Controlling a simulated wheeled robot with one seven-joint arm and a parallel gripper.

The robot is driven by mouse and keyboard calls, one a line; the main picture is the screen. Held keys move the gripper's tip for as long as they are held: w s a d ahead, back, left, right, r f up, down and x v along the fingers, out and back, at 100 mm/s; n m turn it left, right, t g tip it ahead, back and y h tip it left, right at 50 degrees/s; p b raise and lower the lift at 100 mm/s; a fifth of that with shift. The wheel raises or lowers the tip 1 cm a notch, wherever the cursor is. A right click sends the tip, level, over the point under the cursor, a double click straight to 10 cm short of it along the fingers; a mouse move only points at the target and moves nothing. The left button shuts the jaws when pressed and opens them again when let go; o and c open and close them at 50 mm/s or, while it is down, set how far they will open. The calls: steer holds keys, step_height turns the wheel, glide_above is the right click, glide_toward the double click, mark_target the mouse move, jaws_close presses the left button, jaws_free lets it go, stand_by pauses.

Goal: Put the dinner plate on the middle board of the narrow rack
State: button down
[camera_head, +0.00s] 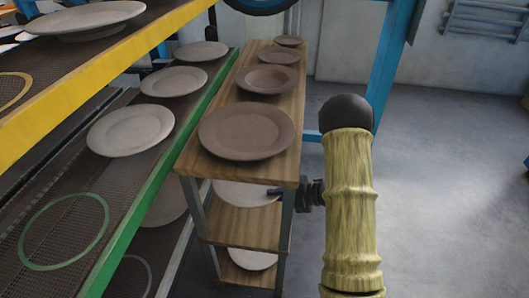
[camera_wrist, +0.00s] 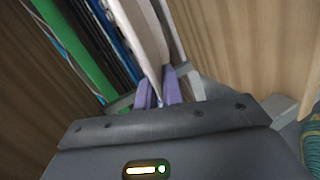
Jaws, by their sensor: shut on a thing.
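The narrow rack (camera_head: 189,184) has wooden boards and stands in the middle of the head view. A pale dinner plate (camera_head: 243,194) shows in the gap between its top board and its middle board (camera_head: 245,228). My gripper (camera_head: 277,191) reaches in from the rack's right side, and its purple fingertips are at the plate's right edge. In the wrist view the plate (camera_wrist: 146,38) is seen nearly edge-on, pinched between the purple fingers (camera_wrist: 159,88). The top board hides the plate's far part. I cannot tell whether the plate touches the middle board.
Several brown plates (camera_head: 247,132) stand on the top board. Another pale plate (camera_head: 253,259) lies on the lower board. A larger rack with a green edge (camera_head: 147,190) and a yellow edge (camera_head: 75,91) holds plates at left. Floor (camera_head: 450,190) at right is clear.

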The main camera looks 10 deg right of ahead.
steer(key=b, duration=0.2)
glide_above(275, 218)
step_height(275, 218, down, 6)
steer(key=shift+d+f, duration=0.1)
steer(key=shift+f+b, duration=0.85)
steer(key=shift+f, duration=1.05)
steer(key=shift+r, duration=0.1)
